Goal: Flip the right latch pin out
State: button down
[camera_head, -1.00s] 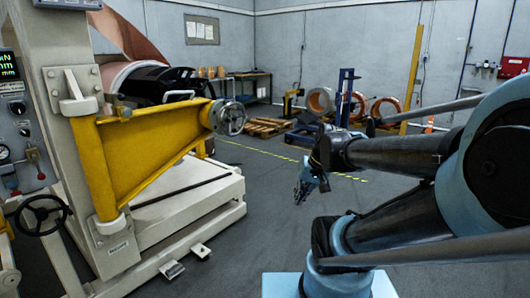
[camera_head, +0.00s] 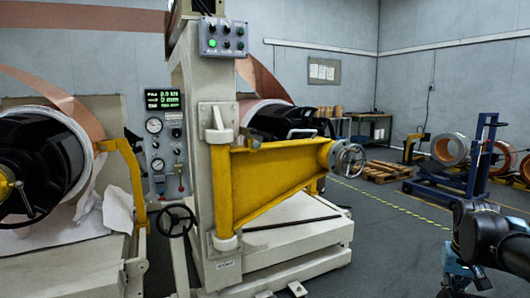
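A yellow swing arm (camera_head: 275,180) is hinged on the cream machine post (camera_head: 190,130). It reaches right to a grey handwheel (camera_head: 348,159). A pale hinge bracket with a pin-like top (camera_head: 218,122) stands at the arm's left end. A light handle-like part (camera_head: 301,133) shows just above the arm. I cannot tell which part is the right latch pin. My gripper (camera_head: 458,284) is at the lower right, far from the swing arm and cut by the bottom edge. Its fingers are too small and dark to read.
A copper foil roll (camera_head: 45,160) is at left. The cream base (camera_head: 290,245) juts out at floor level. Grey floor (camera_head: 375,245) is open right of it.

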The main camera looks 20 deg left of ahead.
aim_at(256, 145)
jog(key=u, duration=1.5)
